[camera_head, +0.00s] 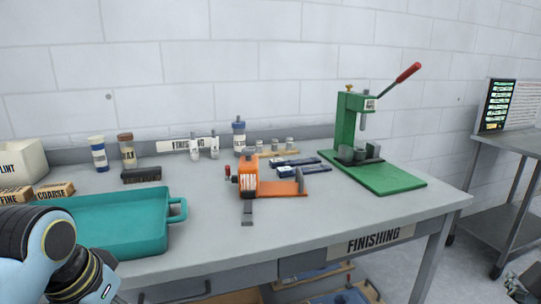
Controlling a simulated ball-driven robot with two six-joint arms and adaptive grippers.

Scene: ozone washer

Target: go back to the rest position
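My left arm (50,255) comes in at the lower left, with blue and black joint links in front of the teal tray's near left side. Its gripper is outside the picture. A dark, cut-off mechanical part (525,287) shows at the lower right corner, low beside the bench. It looks like part of my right gripper, but its fingers cannot be made out. I see nothing held.
The grey finishing bench (320,225) carries a teal tray (120,245), an orange clamp fixture (249,180), a green press (385,178) with a red-tipped lever, and several bottles along the wall. The bench's front right top is bare. A metal cart (510,145) stands at right.

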